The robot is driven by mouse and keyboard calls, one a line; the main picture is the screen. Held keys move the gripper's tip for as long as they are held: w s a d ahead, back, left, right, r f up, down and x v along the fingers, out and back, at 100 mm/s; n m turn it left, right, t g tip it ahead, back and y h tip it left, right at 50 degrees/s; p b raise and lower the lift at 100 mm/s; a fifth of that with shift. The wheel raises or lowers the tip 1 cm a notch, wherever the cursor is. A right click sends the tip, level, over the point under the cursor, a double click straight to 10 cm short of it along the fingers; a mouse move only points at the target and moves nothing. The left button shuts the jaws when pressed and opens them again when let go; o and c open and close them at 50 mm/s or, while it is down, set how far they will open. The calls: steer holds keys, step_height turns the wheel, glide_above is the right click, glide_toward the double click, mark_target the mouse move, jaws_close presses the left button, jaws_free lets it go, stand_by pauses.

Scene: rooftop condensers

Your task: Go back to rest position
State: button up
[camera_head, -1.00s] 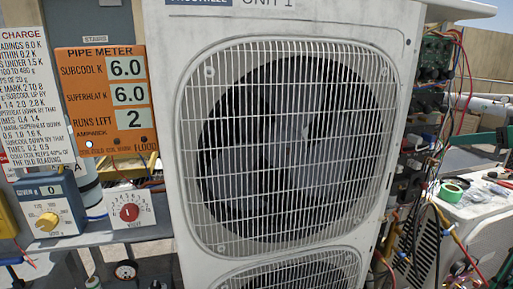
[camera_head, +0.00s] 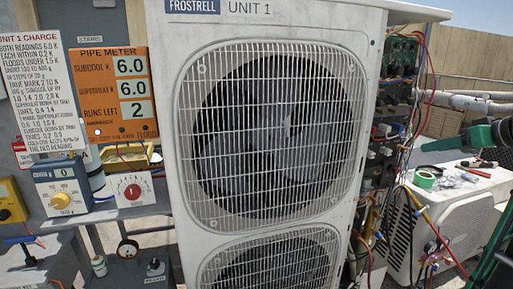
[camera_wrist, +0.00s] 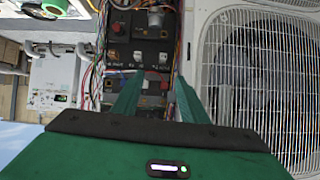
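My gripper (camera_wrist: 157,88) is green with a dark band across its base. In the wrist view its two fingers stand apart with nothing between them. Beyond them are the dark electrical panel (camera_wrist: 140,50) and its wires. In the head view green parts of my gripper (camera_head: 445,143) show at the right edge, pointing left, apart from the condenser unit. The condenser unit (camera_head: 180,150), marked UNIT 1, stands in the middle, its fan grille also on the right of the wrist view. The open panel (camera_head: 395,90) with several coloured wires runs along its right side.
At left are an orange pipe meter (camera_head: 113,98) reading 6.0, 6.0 and 2, a white charge sign (camera_head: 40,90), a blue dial box (camera_head: 62,187) and a red-knobbed white box (camera_head: 133,189). At right, a white unit (camera_head: 450,215) bears green tape (camera_head: 424,179) and tools.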

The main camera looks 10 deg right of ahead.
steer(key=s+a+f+m+g, duration=0.15)
steer(key=a+f+g, duration=0.25)
steer(key=a+f, duration=0.4)
steer(key=s+a+f+m+g, duration=0.1)
steer(key=s+a+f+g, duration=0.1)
steer(key=s+a+f, duration=0.2)
steer(key=s+a+f+m+g, duration=0.2)
steer(key=s+a+f+g, duration=0.1)
steer(key=s, duration=0.7)
steer(key=s+a+f+m+g, duration=0.2)
steer(key=s+a+f+g, duration=0.1)
steer(key=s+a, duration=0.3)
steer(key=shift+s+a+f+h, duration=0.4)
steer(key=shift+a+f, duration=0.45)
steer(key=shift+f, duration=0.05)
steer(key=shift+w+f, duration=0.25)
steer(key=shift+w, duration=0.35)
steer(key=shift+c, duration=1.1)
